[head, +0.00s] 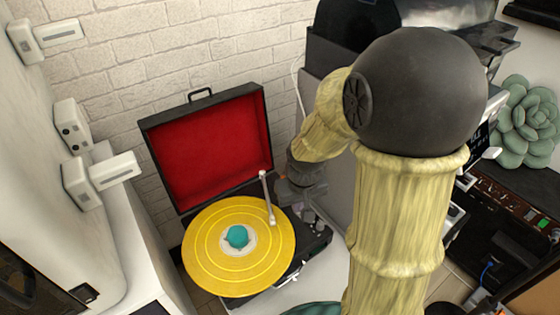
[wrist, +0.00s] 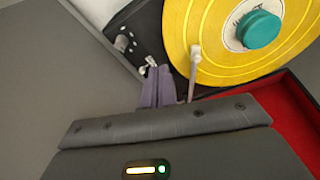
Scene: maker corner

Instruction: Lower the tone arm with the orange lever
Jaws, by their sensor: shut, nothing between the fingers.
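The record player's yellow record (head: 205,242) with a teal centre piece (head: 237,236) lies under an open red-lined lid (head: 215,150). The pale tone arm (head: 268,200) reaches over the record's right edge; it also shows in the wrist view (wrist: 193,72). I cannot tell whether its tip touches the record. My gripper (head: 304,200) is at the deck's right side, just right of the tone arm. In the wrist view its shut, empty fingers (wrist: 157,87) point at the deck beside the tone arm. I cannot make out the orange lever clearly; the gripper may hide it.
Small knobs (wrist: 122,42) sit on the deck's black edge. Black equipment and a green succulent (head: 525,120) are at the right. The raised lid stands close behind the tone arm.

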